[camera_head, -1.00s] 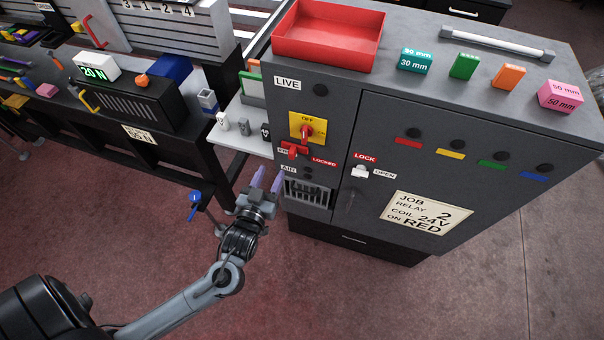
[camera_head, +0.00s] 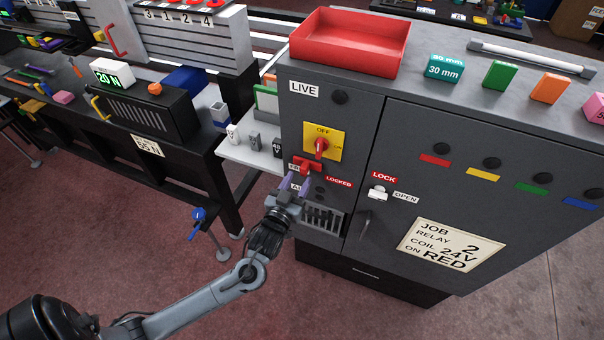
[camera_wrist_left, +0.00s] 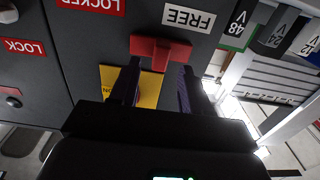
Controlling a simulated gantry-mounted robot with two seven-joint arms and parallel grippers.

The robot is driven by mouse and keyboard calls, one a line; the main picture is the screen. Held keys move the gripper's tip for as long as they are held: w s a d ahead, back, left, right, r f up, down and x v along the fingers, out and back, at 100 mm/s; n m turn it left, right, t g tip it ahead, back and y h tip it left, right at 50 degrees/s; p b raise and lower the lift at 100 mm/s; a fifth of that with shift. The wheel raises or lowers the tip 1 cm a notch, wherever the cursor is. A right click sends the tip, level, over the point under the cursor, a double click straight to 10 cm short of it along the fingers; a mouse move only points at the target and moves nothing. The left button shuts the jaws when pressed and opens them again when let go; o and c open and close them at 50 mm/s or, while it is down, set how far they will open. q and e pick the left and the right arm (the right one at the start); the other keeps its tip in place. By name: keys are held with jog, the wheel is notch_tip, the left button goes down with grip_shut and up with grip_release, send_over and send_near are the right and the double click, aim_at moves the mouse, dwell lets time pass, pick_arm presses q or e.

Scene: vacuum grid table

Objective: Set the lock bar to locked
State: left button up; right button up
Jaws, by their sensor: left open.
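The red lock bar (camera_head: 308,165) is on the cabinet front below the yellow rotary switch plate (camera_head: 335,145). It sits close to the FREE label, apart from the red LOCKED label (camera_head: 338,182). In the left wrist view, upside down, the bar (camera_wrist_left: 160,49) lies beside the FREE label (camera_wrist_left: 188,19), with LOCKED (camera_wrist_left: 91,4) farther left. My left gripper (camera_head: 294,183) is open, its purple fingers just below the bar. In the left wrist view, its fingertips (camera_wrist_left: 160,65) are on either side of the bar's middle. Contact cannot be told. My right gripper is not in view.
A white latch (camera_head: 377,193) with LOCK and OPEN labels is right of the bar. A vent grille (camera_head: 324,220) is below. A red tray (camera_head: 348,45) and coloured blocks stand on top. A side shelf (camera_head: 247,153) with small labelled blocks is to the left.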

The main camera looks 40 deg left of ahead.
aim_at(303, 172)
pick_arm(q)
jog(key=shift+x, duration=1.95)
grip_shut()
